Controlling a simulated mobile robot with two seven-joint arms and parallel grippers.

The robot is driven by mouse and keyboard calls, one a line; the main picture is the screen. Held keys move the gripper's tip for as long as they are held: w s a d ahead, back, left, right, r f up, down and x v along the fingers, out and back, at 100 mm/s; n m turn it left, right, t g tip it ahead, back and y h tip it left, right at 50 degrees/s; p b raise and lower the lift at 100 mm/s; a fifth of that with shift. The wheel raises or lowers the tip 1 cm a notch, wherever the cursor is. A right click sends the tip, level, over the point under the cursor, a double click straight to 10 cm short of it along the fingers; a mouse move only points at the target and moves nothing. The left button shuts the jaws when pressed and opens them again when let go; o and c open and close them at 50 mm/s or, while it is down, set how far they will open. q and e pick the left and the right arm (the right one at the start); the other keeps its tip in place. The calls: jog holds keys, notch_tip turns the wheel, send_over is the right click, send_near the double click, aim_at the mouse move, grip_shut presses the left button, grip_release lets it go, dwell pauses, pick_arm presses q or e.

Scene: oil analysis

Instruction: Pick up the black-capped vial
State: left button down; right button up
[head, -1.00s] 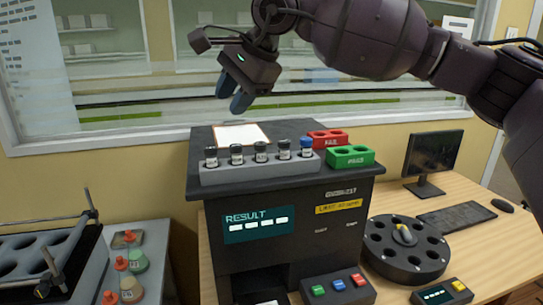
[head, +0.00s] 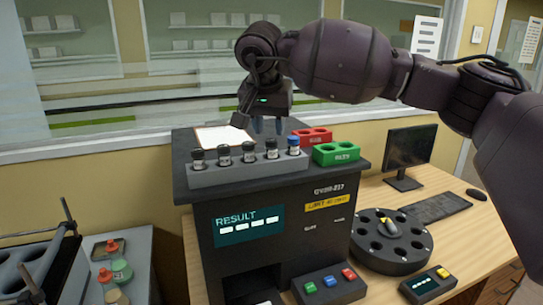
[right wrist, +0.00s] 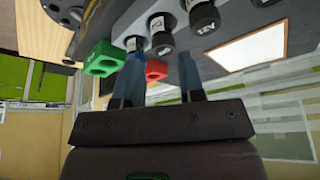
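A grey rack (head: 245,174) on top of the black analyser holds several black-capped vials in a row, among them one at the left end (head: 197,160) and one (head: 271,149) beside the blue-capped vial (head: 293,145) at the right end. All stand upright. My right gripper (head: 267,126) is open and empty, fingers down, above and behind the right part of the rack. In the right wrist view its two fingers (right wrist: 162,80) are apart, with black caps (right wrist: 204,17) beyond them. The blue-capped vial is partly hidden there by a finger. My left gripper is not in view.
A red block (head: 311,136) and a green block (head: 337,153) with holes sit right of the rack. A white sheet (head: 220,138) lies behind it. A round black carousel (head: 391,243) and a monitor (head: 408,150) stand on the desk to the right.

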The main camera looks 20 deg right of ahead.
aim_at(271, 140)
jog(key=shift+w+b+x, duration=0.15)
jog(key=shift+w+x, duration=0.05)
jog(key=shift+x, duration=1.25)
jog(key=shift+w+b+x, duration=0.15)
jog(key=shift+w+x, duration=0.05)
jog(key=shift+x, duration=1.3)
jog(key=shift+r, duration=0.3)
jog(key=c, duration=0.6)
jog(key=shift+o, duration=0.2)
